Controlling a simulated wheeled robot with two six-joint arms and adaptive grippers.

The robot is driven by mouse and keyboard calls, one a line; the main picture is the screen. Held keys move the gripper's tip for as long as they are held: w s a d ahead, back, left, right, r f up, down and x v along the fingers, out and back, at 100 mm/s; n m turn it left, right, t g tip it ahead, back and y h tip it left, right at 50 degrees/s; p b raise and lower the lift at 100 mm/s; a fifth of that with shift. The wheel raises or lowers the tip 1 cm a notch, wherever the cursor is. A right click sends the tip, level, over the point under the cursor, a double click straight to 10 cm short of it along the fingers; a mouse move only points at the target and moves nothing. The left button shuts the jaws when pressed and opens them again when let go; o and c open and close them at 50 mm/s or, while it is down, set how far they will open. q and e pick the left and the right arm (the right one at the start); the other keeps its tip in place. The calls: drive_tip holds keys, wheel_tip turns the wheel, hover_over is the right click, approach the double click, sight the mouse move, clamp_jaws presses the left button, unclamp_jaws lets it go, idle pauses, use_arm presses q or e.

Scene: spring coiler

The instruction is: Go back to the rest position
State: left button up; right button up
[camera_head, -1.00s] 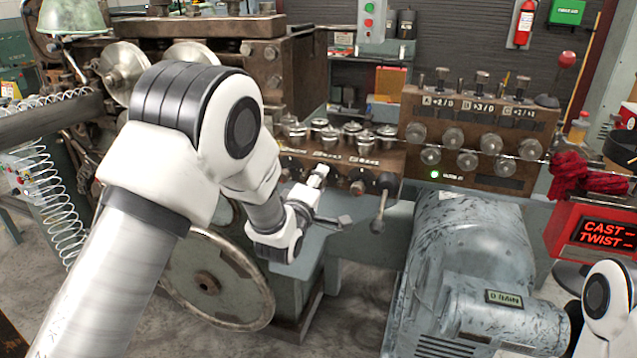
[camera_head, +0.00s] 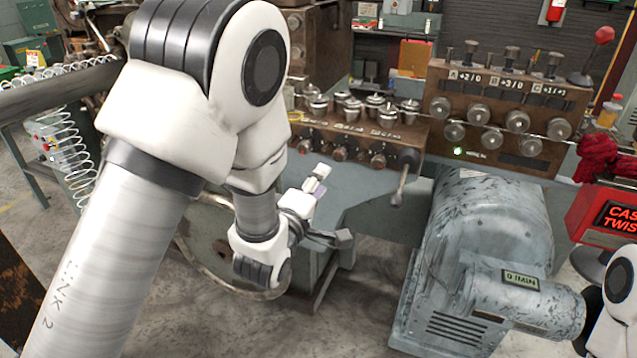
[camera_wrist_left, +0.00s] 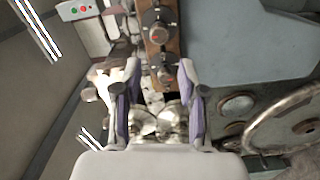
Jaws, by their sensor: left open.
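My left arm comes in from the left in the head view. Its gripper (camera_head: 328,212) hangs in front of the coiling machine, below the brown block with the row of knobs (camera_head: 350,145). In the left wrist view the two fingers of the left gripper (camera_wrist_left: 160,100) stand apart, with nothing held between them. Past the fingers a brown panel with dark knobs (camera_wrist_left: 158,35) shows. Part of my right arm shows at the lower right edge of the head view; its gripper is out of frame.
A grey motor (camera_head: 475,235) stands to the right of the left gripper. A brown panel with round dials (camera_head: 500,115) is behind it. A red display box (camera_head: 600,215) and red cloth (camera_head: 598,158) are at the right. A large handwheel (camera_head: 215,262) is partly behind my arm.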

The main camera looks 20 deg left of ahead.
use_arm(q)
drive_tip(key=s+a+f+m+g+p, duration=0.1)
drive_tip(key=s+f+g, duration=0.3)
drive_tip(key=f, duration=0.6)
drive_tip(key=s+a+f+g+y, duration=0.1)
drive_tip(key=s+a+f+g, duration=0.1)
drive_tip(key=s+f, duration=0.55)
drive_tip(key=s+a+f+m+g+p, duration=0.1)
drive_tip(key=s+f+g, duration=0.25)
drive_tip(key=f, duration=0.75)
drive_tip(key=s+f+m+g, duration=0.3)
drive_tip(key=s+m, duration=0.3)
drive_tip(key=s, duration=0.3)
drive_tip(key=s+f+m+g, duration=0.4)
drive_tip(key=s+m, duration=0.3)
drive_tip(key=s, duration=0.3)
drive_tip(key=shift+f+g, duration=0.2)
drive_tip(key=shift+g, duration=0.55)
drive_tip(key=shift+w+d, duration=0.15)
